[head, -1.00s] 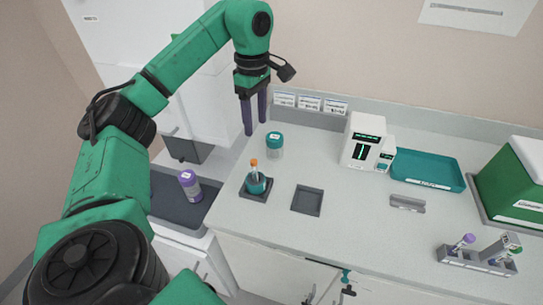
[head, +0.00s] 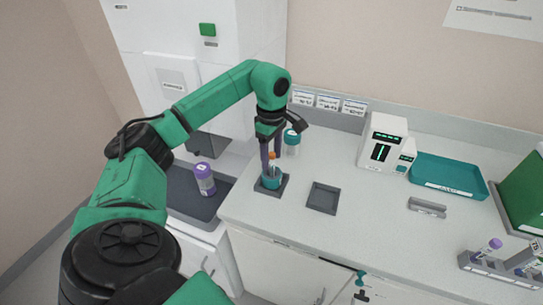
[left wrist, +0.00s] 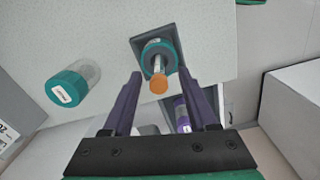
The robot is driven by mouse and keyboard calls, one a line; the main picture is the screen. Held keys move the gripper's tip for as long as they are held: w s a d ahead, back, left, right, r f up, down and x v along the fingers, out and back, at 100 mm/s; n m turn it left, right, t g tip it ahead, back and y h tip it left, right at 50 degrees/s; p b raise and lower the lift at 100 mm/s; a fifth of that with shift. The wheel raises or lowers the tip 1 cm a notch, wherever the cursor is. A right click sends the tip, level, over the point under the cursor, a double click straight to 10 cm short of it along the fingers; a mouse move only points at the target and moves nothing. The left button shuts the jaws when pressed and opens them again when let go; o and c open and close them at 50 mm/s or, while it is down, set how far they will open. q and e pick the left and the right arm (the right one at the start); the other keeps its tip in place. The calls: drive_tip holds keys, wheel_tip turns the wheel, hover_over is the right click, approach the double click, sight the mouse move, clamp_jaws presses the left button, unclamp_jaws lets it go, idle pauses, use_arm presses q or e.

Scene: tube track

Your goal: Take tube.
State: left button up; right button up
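The orange-capped tube (head: 271,158) stands in a small teal holder (head: 271,181) on a dark square pad near the counter's left edge. The left wrist view shows its orange cap (left wrist: 158,85) near the middle, with the teal holder (left wrist: 159,53) around its lower part. My left gripper (head: 269,168) points down over it. Its two purple fingers (left wrist: 159,76) are apart, one on each side of the cap, with a visible gap to each. My right gripper is not in view.
A teal-lidded jar (head: 292,143) stands just behind the holder. A purple-capped bottle (head: 204,178) is in the dark tray at left. An empty dark pad (head: 323,198), white device (head: 382,143), teal tray (head: 447,176) and tube rack (head: 500,268) lie rightward.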

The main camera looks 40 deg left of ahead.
use_arm(q)
drive_tip(key=shift+w, duration=0.1)
clamp_jaws()
drive_tip(key=shift+r, duration=0.1)
wheel_tip(320, 180, up, 6)
drive_tip(key=shift+r+b, duration=0.1)
drive_tip(key=shift+b, duration=0.2)
wheel_tip(320, 180, up, 14)
drive_tip(key=p, duration=0.8)
drive_tip(key=shift+f, duration=0.2)
